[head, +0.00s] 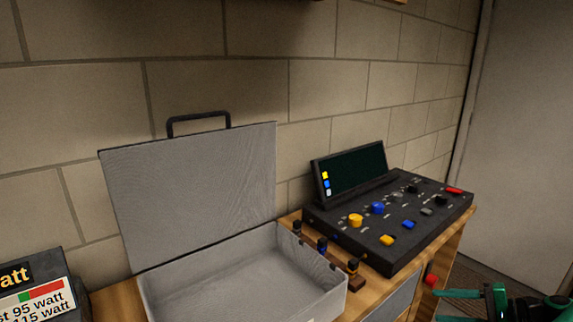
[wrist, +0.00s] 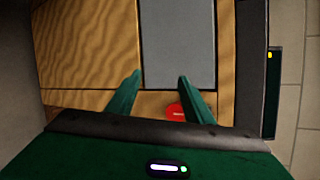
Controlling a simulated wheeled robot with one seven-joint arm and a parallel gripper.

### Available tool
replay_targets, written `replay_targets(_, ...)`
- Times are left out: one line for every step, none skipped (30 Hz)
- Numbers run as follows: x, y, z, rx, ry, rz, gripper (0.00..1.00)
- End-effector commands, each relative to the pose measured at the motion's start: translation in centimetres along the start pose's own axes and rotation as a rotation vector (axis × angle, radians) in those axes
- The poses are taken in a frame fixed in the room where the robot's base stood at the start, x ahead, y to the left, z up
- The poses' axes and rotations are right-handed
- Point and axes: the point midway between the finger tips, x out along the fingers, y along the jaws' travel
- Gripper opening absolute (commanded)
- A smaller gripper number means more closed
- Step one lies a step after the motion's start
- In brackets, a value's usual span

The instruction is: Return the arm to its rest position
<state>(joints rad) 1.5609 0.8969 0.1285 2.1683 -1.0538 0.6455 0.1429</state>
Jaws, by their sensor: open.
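My gripper (wrist: 158,80) is open and empty in the wrist view, with its two green fingers spread apart. The fingers point toward a wooden cabinet front (wrist: 85,45) with a grey panel (wrist: 180,45). A red round part (wrist: 175,112) shows between the fingers near the right one; I cannot tell its distance from the finger. In the head view my green gripper (head: 468,305) is at the lower right, partly cut off by the frame edge, below the red knob (head: 431,280).
An open grey case (head: 190,190) with its lid up stands on the wooden bench. A black control console (head: 400,225) with knobs and a screen stands to its right. A labelled box (head: 35,290) is at the lower left. A block wall (head: 330,50) stands behind.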

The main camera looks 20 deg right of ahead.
Motion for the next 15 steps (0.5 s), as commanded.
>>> replay_targets(0.7,-0.6,0.7,-0.020,-0.025,0.071,0.47)
replay_targets(1.0,-0.7,1.2,-0.027,-0.039,0.112,0.47)
replay_targets(1.4,-0.8,1.8,-0.038,-0.056,0.166,0.47)
replay_targets(1.6,-0.9,2.3,-0.046,-0.067,0.206,0.47)
replay_targets(1.8,-1.1,2.7,-0.055,-0.078,0.245,0.47)
replay_targets(2.0,-1.3,3.4,-0.068,-0.091,0.296,0.47)
replay_targets(2.2,-1.5,3.8,-0.078,-0.101,0.334,0.47)
replay_targets(2.3,-1.7,4.3,-0.087,-0.108,0.371,0.47)
replay_targets(2.4,-2.0,4.9,-0.100,-0.118,0.420,0.47)
replay_targets(2.4,-2.2,5.4,-0.110,-0.125,0.456,0.47)
replay_targets(2.4,-2.4,5.8,-0.120,-0.130,0.492,0.47)
replay_targets(2.4,-2.7,6.5,-0.134,-0.136,0.538,0.47)
replay_targets(2.4,-3.0,7.0,-0.146,-0.140,0.571,0.47)
replay_targets(2.4,-3.2,7.4,-0.157,-0.143,0.604,0.47)
replay_targets(2.3,-3.6,8.1,-0.172,-0.146,0.647,0.47)
